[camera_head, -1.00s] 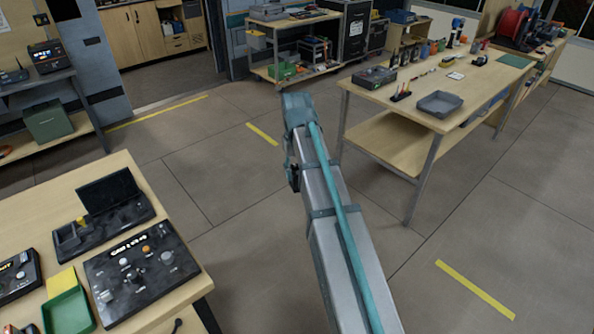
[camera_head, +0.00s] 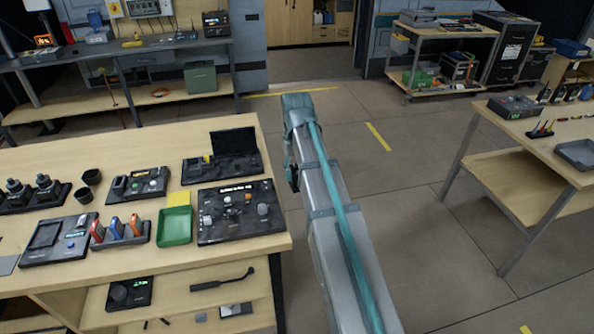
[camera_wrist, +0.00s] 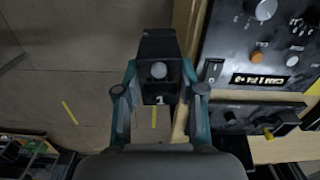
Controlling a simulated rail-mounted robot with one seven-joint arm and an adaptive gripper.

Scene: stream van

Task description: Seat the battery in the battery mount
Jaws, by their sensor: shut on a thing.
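In the wrist view my gripper (camera_wrist: 160,88) is shut on a dark block marked "1" with a grey round knob, which I take to be the battery (camera_wrist: 157,48). It is held above the floor, beside the edge of the left table. In the head view my gripper (camera_head: 292,178) is mostly hidden behind my own arm, and the battery cannot be made out there. I cannot tell for sure which fixture is the battery mount; a black unit with a rectangular recess (camera_head: 45,236) lies at the left of the near table.
The near table (camera_head: 255,250) holds a black control panel (camera_head: 225,218), a green tray (camera_head: 174,232), an open dark case (camera_head: 205,172) and several coloured items in a rack (camera_head: 122,232). Another table (camera_head: 545,165) stands at right. The floor between them is clear.

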